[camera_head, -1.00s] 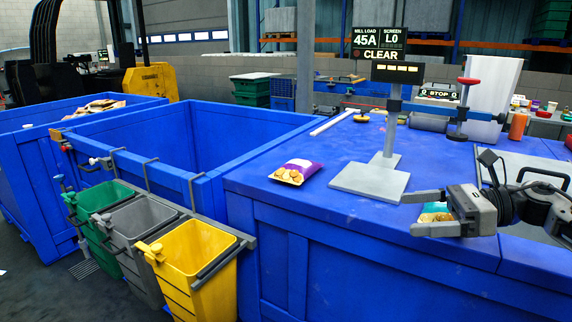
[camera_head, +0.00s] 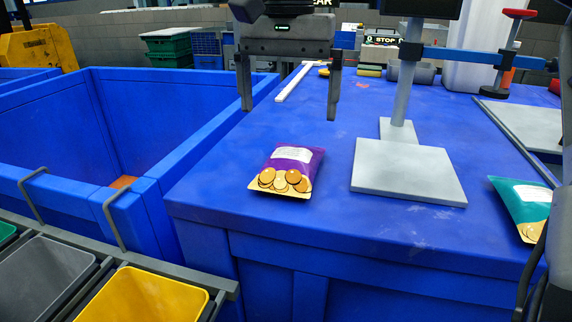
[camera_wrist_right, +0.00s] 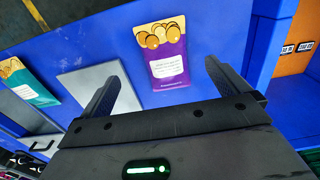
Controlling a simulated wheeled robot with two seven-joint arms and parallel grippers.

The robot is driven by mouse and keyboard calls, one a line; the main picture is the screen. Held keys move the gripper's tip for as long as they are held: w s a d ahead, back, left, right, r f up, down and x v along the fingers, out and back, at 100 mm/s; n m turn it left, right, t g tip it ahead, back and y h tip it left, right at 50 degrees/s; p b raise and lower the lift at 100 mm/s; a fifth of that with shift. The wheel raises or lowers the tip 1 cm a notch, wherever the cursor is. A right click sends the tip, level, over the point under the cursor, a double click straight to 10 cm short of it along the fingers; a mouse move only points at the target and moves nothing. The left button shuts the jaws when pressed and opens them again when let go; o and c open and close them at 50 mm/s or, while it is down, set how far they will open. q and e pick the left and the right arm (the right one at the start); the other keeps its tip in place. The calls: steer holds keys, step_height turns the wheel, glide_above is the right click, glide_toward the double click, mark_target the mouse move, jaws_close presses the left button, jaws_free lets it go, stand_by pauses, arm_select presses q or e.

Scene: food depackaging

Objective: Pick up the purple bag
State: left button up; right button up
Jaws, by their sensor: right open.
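The purple bag (camera_head: 289,167), with a white label and pictured round golden biscuits, lies flat on the blue table (camera_head: 300,225) near its front left corner. My right gripper (camera_head: 290,112) is open and empty, fingers pointing down, above the table and behind the bag in the head view. In the right wrist view the bag (camera_wrist_right: 162,65) lies beyond the open fingers (camera_wrist_right: 158,85), roughly between them and apart from both. My left gripper is not in view.
A grey stand with a square base plate (camera_head: 408,172) is right of the bag. A teal bag (camera_head: 522,208) lies at the right. A large blue bin (camera_head: 75,125) adjoins on the left, with a yellow bin (camera_head: 140,298) in front.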

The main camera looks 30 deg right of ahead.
mark_target(285, 170)
steer(key=f, duration=0.6)
steer(key=f+b, duration=0.1)
steer(key=f, duration=0.5)
steer(key=shift+w+a, duration=0.1)
steer(key=shift+w, duration=0.1)
steer(key=c, duration=0.8)
